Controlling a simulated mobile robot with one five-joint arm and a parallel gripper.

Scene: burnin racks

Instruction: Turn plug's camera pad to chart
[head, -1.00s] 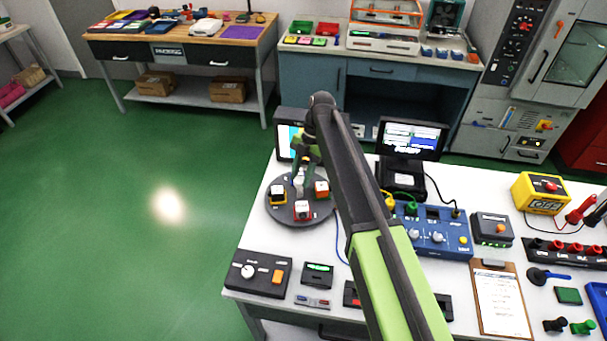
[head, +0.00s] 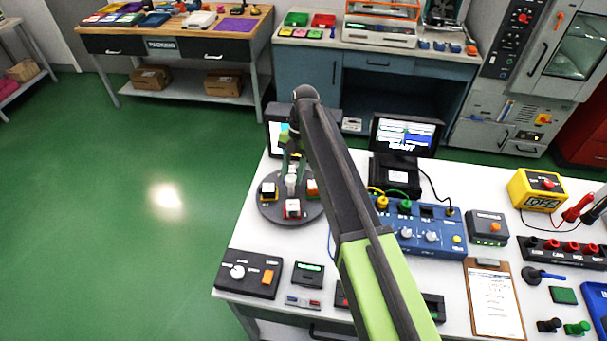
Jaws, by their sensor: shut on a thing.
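A round dark turntable (head: 265,212) stands at the left end of the white bench. It bears a yellow-and-black block (head: 268,191) at left, a red block (head: 292,208) at front and an orange-and-green block (head: 313,188) at right, partly behind my arm. Which of these pads is the plug's camera pad is too small to tell. A white post (head: 291,184) rises from the turntable's middle. My gripper (head: 290,170) points down over the middle and appears shut on the post; its fingertips are small and unclear. A framed panel (head: 274,143) stands behind, partly hidden.
A control box (head: 250,275) with a white knob and orange button is at the front left. A lit monitor (head: 407,133), blue panel (head: 432,240) and clipboard (head: 495,300) are to the right. Green floor (head: 120,220) lies open at left.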

